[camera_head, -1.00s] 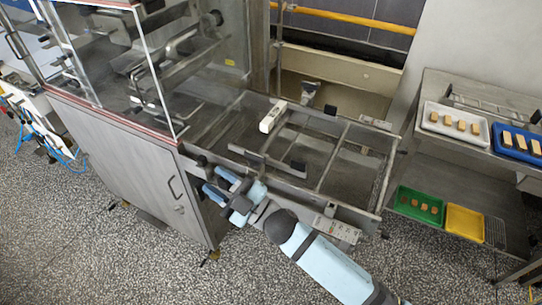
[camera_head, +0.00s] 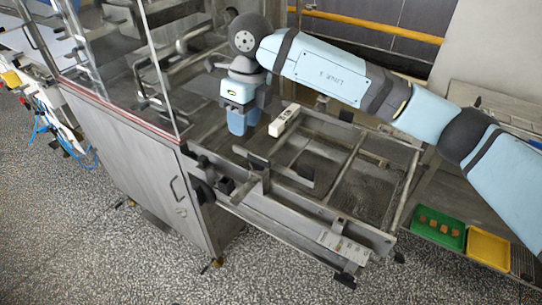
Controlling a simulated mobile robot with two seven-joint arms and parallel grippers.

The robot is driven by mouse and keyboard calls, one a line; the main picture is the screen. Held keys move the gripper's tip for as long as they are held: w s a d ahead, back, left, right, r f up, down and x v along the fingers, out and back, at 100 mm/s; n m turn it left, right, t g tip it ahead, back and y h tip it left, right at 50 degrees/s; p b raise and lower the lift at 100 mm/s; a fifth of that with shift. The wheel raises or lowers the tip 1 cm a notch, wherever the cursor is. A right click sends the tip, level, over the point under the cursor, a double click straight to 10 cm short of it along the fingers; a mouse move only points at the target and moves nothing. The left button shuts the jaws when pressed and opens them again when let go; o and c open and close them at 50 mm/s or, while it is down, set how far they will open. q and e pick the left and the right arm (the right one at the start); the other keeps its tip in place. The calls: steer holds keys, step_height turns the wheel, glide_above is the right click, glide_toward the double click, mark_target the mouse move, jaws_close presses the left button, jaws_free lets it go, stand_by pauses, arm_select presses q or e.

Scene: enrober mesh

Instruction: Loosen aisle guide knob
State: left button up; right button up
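My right gripper (camera_head: 238,128) points down above the back left of the frame with the mesh, left of a white block (camera_head: 285,120) on a rail. Its light blue fingers overlap in this view, so I cannot tell whether they are open or shut. Grey guide bars (camera_head: 268,170) with a black end piece (camera_head: 305,172) stand over the mesh (camera_head: 372,195). Dark knob-like parts (camera_head: 222,185) sit on the near left side of the frame, apart from my gripper. I cannot tell which is the aisle guide knob. My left gripper is not in view.
A clear-panelled machine cabinet (camera_head: 135,155) stands left of the mesh frame. My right arm spans the back of the frame. A green tray (camera_head: 438,230) with brown pieces and a yellow tray (camera_head: 488,248) sit on the right lower shelf. Speckled floor is clear in front.

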mark_target(259, 157)
steer(key=shift+t+h, duration=0.5)
steer(key=shift+h, duration=0.2)
steer(key=f, duration=0.4)
steer(key=w+d+f+p, duration=0.1)
steer(key=f, duration=0.3)
steer(key=w+d+f, duration=0.1)
steer(key=f, duration=0.3)
steer(key=shift+d+p, duration=0.25)
steer(key=shift+p, duration=0.15)
jaws_close()
